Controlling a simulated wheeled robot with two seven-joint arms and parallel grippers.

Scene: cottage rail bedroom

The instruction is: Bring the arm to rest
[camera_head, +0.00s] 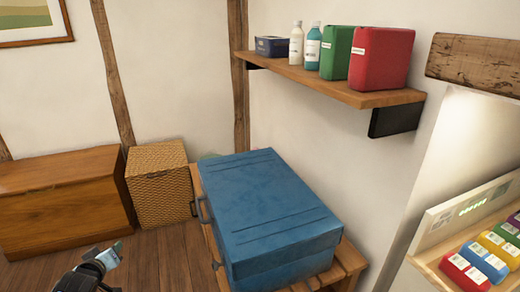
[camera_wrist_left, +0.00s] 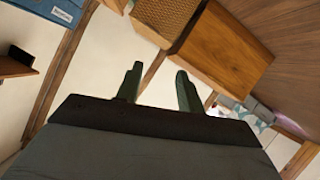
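My left gripper (camera_head: 107,257) shows at the lower left of the head view, above the wooden floor and well apart from the furniture. In the left wrist view, its two dark fingers (camera_wrist_left: 158,84) stand apart with nothing between them. Its arm is mostly outside the head view. My right gripper is in neither view.
A blue chest (camera_head: 265,205) sits on a wooden bench (camera_head: 350,260). A wicker basket (camera_head: 160,185) and a wooden chest (camera_head: 62,198) stand at the left. A wall shelf (camera_head: 340,92) holds bottles and boxes. Coloured packs (camera_head: 485,262) lie at the right. The floor (camera_head: 165,258) between is clear.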

